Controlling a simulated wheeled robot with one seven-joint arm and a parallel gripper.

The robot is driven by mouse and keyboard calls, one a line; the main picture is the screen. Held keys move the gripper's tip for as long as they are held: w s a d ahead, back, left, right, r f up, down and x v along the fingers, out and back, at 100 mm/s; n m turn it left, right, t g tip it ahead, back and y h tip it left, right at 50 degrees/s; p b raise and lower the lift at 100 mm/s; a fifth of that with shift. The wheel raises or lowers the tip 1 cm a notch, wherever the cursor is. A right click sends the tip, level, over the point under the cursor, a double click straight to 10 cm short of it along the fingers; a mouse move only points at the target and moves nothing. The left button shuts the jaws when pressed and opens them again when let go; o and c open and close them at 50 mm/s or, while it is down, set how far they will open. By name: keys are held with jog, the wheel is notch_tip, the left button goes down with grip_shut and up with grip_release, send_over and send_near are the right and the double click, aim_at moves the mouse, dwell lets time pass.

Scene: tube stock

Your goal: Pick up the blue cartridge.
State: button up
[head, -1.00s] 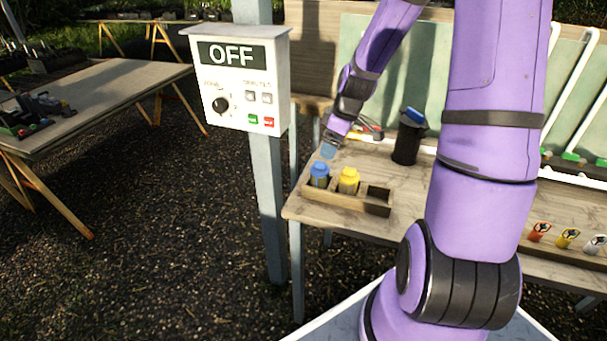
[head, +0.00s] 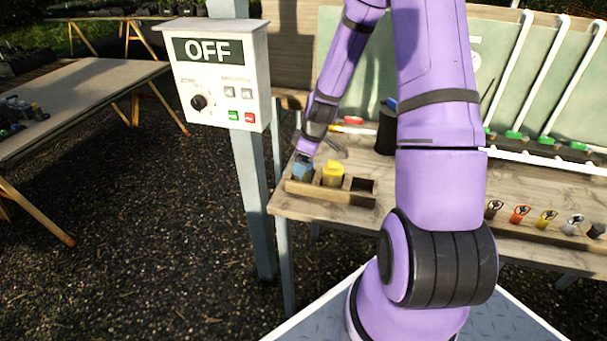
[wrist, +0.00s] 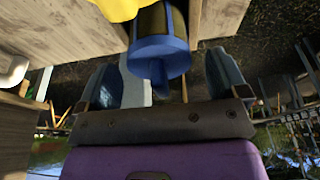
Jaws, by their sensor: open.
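The blue cartridge (head: 302,172) stands in the left slot of a wooden rack (head: 330,193) on the workbench. In the wrist view its blue cap (wrist: 160,58) and dark body show between my two fingers. My gripper (head: 304,160) is at the cartridge's top in the head view. In the wrist view my gripper (wrist: 165,82) is open, with a finger on each side of the cap and a gap at both sides. The fingertips are partly hidden in the head view by the cartridge and my wrist.
A yellow cartridge (head: 333,174) stands in the middle slot, close beside the blue one; the right slot (head: 362,185) is empty. A control box (head: 217,80) reading OFF is on a post left of the bench. A dark canister (head: 387,128) stands behind the rack.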

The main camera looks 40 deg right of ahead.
jog(key=shift+x, duration=1.05)
jog(key=c, duration=1)
jog(key=shift+r, duration=5.05)
jog(key=shift+r, duration=2.5)
